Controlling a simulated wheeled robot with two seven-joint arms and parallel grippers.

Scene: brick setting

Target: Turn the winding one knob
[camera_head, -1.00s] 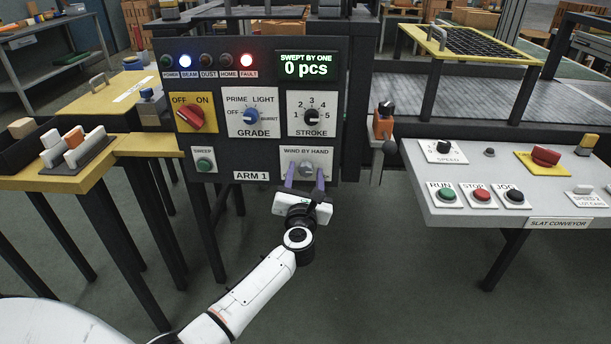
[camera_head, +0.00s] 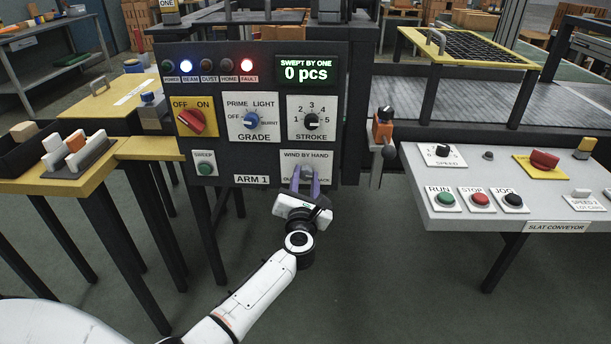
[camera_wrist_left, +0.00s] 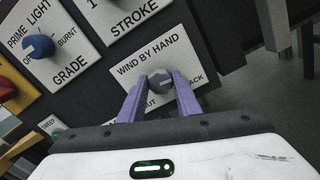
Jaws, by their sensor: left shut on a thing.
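The winding knob is a small grey knob (camera_wrist_left: 160,79) on the white WIND BY HAND plate (camera_head: 307,157), low on the right of the dark ARM 1 panel. In the head view it is mostly covered by my fingers. My left gripper (camera_head: 306,174) reaches up to it from below, with its purple fingers on either side. In the left wrist view the gripper (camera_wrist_left: 161,84) is shut on the knob, and the knob's light pointer mark shows. The fingers hide part of the lettering below it. My right gripper is not in view.
The GRADE knob (camera_head: 251,120), STROKE knob (camera_head: 311,121), red OFF/ON switch (camera_head: 192,121) and green SWEEP button (camera_head: 205,169) sit close by on the panel. A grey conveyor console (camera_head: 440,212) stands to the right. A yellow-topped table (camera_head: 150,146) stands to the left.

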